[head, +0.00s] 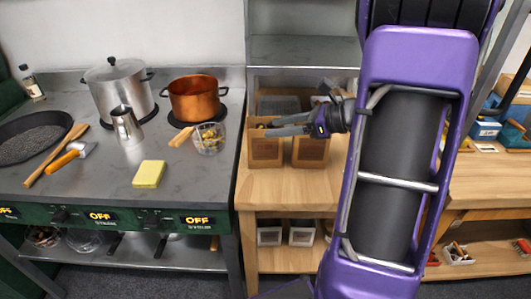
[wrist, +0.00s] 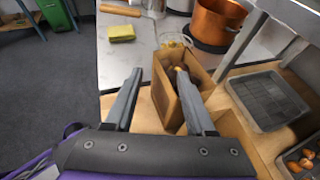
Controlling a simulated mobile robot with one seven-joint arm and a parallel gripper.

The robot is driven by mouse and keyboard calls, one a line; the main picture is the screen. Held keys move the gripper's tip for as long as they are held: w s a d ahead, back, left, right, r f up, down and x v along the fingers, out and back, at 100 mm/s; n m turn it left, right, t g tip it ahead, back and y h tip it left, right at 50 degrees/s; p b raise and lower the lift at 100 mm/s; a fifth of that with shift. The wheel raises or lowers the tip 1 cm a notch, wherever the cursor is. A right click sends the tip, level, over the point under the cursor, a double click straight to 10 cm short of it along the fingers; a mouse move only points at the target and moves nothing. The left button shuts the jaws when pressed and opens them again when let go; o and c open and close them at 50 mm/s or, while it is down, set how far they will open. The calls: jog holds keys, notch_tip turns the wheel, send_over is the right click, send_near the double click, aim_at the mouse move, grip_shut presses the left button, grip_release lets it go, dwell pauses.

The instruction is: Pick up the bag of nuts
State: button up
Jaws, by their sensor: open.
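An open-topped brown paper bag (head: 265,153) stands upright on the wooden counter, next to the stove. It also shows in the wrist view (wrist: 193,77), with dark brown contents, probably nuts, partly visible inside. A second brown bag (head: 310,153) stands to its right and is partly seen in the wrist view (wrist: 234,128). My gripper (head: 268,128) is open and empty, reaching left over the bags at the height of their tops. In the wrist view its fingers (wrist: 158,75) are spread, the right one crossing in front of the first bag's opening. Contact cannot be told.
A grey tray (wrist: 266,97) sits behind the bags, beside a tray of orange-brown items (wrist: 303,158). To the left, the stove holds a glass bowl (head: 209,139), a copper pot (head: 194,100) and a yellow sponge (head: 149,174). The counter front is clear.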

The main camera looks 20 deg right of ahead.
aim_at(262, 130)
jog(key=x, duration=0.4)
jog(key=shift+w+f, duration=0.1)
grip_shut()
dwell(1.3)
